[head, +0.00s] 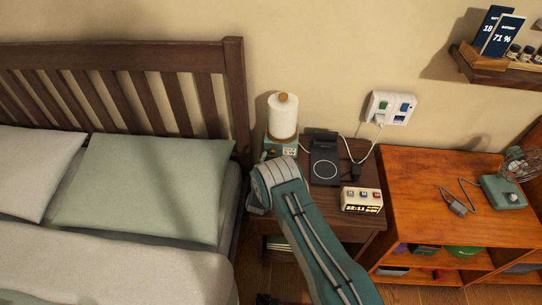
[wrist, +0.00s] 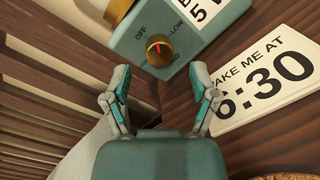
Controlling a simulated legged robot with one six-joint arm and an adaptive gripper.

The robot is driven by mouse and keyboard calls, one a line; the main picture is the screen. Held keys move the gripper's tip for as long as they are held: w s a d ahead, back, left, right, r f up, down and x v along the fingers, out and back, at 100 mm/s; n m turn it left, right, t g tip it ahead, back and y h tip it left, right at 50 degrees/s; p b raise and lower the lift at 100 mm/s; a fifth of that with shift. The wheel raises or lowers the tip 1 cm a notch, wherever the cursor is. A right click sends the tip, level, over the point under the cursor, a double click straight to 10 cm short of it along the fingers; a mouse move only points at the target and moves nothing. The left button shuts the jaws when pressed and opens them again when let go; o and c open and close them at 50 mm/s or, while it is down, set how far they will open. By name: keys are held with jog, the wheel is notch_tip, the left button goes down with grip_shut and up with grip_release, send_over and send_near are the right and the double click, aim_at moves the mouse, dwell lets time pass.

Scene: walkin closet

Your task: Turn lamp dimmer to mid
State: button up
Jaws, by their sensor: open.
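The lamp (head: 283,116) stands on the nightstand in the head view, with a white cylindrical shade and a teal base (head: 275,146). In the wrist view its teal base (wrist: 205,12) carries a round brass dimmer knob (wrist: 159,55) with a red mark. The labels OFF and LOW show around the knob; another label below it is partly hidden. The red mark points up, roughly between OFF and LOW. My gripper (wrist: 160,86) is open and empty, its fingertips apart just short of the knob, one to each side. In the head view my arm hides the gripper.
A card reading 6:30 (wrist: 265,82) lies right of my gripper. The nightstand (head: 330,217) also holds a black charging stand (head: 325,165) and a digital clock (head: 361,200). The bed (head: 150,185) is at left, a wooden shelf unit (head: 430,215) at right.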

jog(key=shift+w+d, duration=0.15)
jog(key=shift+w, duration=1.2)
grip_shut()
jog(key=shift+m, duration=0.3)
jog(key=m, duration=0.5)
jog(key=shift+d+m+g, duration=0.15)
jog(key=shift+m+g, duration=0.25)
jog(key=m+y, duration=0.1)
jog(key=m, duration=0.4)
jog(key=shift+s+d+f, duration=0.1)
jog(key=shift+d, duration=0.05)
jog(key=shift+m, duration=0.3)
